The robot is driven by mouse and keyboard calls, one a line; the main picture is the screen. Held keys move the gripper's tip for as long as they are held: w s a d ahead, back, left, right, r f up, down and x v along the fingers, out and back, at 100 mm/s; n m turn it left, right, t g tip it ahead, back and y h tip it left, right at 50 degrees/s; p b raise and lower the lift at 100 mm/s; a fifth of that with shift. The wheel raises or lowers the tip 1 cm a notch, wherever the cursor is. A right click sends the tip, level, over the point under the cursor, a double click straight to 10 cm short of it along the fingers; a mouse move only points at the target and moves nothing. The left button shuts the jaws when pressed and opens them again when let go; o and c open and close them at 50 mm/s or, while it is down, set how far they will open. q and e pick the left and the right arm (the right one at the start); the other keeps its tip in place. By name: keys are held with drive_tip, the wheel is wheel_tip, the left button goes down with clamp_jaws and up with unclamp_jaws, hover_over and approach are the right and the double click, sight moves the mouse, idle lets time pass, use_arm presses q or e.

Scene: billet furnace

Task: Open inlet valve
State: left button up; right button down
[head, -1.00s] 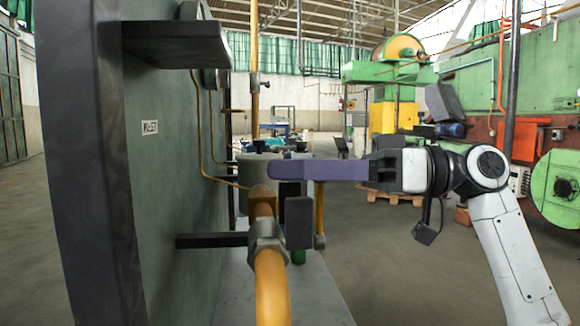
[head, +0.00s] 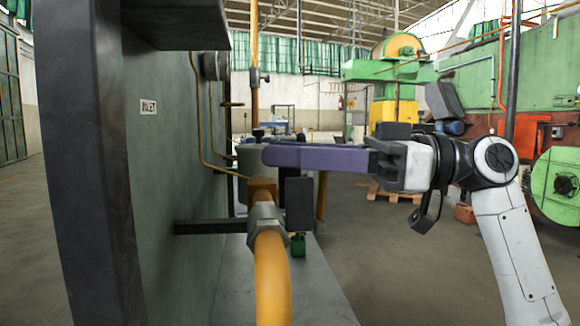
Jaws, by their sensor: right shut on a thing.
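The inlet valve sits on a yellow pipe (head: 272,285) that runs away from me along the green panel. Its long purple lever (head: 318,157) points to the right, across the line of the pipe. A brass fitting (head: 262,189) and a grey collar (head: 266,222) lie below the lever's left end. My right gripper (head: 385,163) is shut on the lever's right end and partly hides it. The left gripper is out of view.
The green panel (head: 175,190) fills the left side, with a dark shelf (head: 178,25) jutting out above. A dark bracket (head: 210,227) reaches to the pipe. A dark block (head: 299,203) hangs below the lever. Open floor (head: 390,270) lies to the right.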

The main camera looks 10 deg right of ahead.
drive_tip(key=shift+s, duration=0.2)
drive_tip(key=c, duration=1.8)
unclamp_jaws()
drive_tip(key=s+d, duration=0.2)
drive_tip(key=d, duration=0.8)
drive_tip(key=shift+f+b, duration=0.25)
drive_tip(key=shift+b, duration=0.05)
